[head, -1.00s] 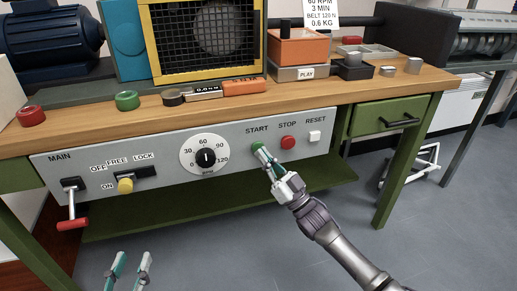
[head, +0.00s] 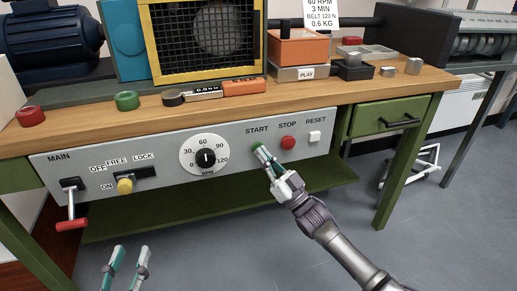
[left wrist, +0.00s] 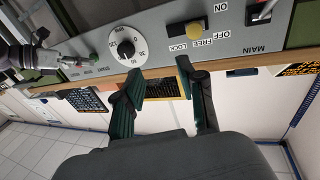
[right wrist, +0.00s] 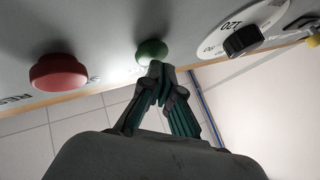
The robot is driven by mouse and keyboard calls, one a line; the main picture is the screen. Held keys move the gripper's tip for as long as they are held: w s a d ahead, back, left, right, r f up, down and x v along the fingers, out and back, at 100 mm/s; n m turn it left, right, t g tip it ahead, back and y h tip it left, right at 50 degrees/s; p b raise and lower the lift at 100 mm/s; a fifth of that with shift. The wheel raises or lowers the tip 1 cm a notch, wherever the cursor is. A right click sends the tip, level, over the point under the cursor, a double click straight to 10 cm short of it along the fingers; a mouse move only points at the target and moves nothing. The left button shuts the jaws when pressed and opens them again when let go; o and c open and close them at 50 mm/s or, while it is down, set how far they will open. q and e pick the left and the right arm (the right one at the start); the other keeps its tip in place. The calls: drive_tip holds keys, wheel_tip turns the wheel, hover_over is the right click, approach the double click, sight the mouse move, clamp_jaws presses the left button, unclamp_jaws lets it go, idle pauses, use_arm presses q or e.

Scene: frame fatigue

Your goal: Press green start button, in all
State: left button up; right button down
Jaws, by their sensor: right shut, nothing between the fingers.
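The green start button (head: 256,147) sits under the START label on the grey control panel (head: 225,185). It shows as a green dome in the right wrist view (right wrist: 152,50). My right gripper (head: 262,154) is shut and empty, its tips right at the button's lower edge. In the right wrist view its closed fingertips (right wrist: 156,70) overlap the button's edge; I cannot tell whether they touch it or whether it is pressed in. My left gripper (head: 130,252) is open and empty, low in front of the bench; its spread fingers show in the left wrist view (left wrist: 165,90).
The red stop button (head: 288,142) and white reset button (head: 314,136) lie just right of start. The speed dial (head: 205,158), yellow-knobbed lock slider (head: 125,185) and red-handled main lever (head: 72,222) are to the left. Floor in front is clear.

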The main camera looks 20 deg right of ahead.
use_arm(q)
drive_tip(key=shift+d+r+t+h, duration=0.15)
drive_tip(key=shift+r+t+h, duration=0.25)
drive_tip(key=shift+r, duration=0.5)
use_arm(e)
drive_tip(key=shift+w, duration=0.35)
idle(0.3)
use_arm(q)
drive_tip(key=shift+f, duration=0.1)
drive_tip(key=shift+s+a+f+g+y+p, duration=0.15)
drive_tip(key=shift+f+g+y, duration=0.1)
drive_tip(key=shift+f+g, duration=0.45)
drive_tip(key=shift+s+a+f+g+y+p, duration=0.1)
drive_tip(key=shift+a+f+g+y, duration=0.2)
drive_tip(key=shift+f, duration=0.65)
drive_tip(key=shift+s+a+f+g+y+p, duration=0.1)
drive_tip(key=shift+f+g+y+p, duration=0.05)
drive_tip(key=shift+f+g, duration=0.6)
use_arm(e)
drive_tip(key=shift+s, duration=0.85)
use_arm(q)
drive_tip(key=shift+f, duration=0.1)
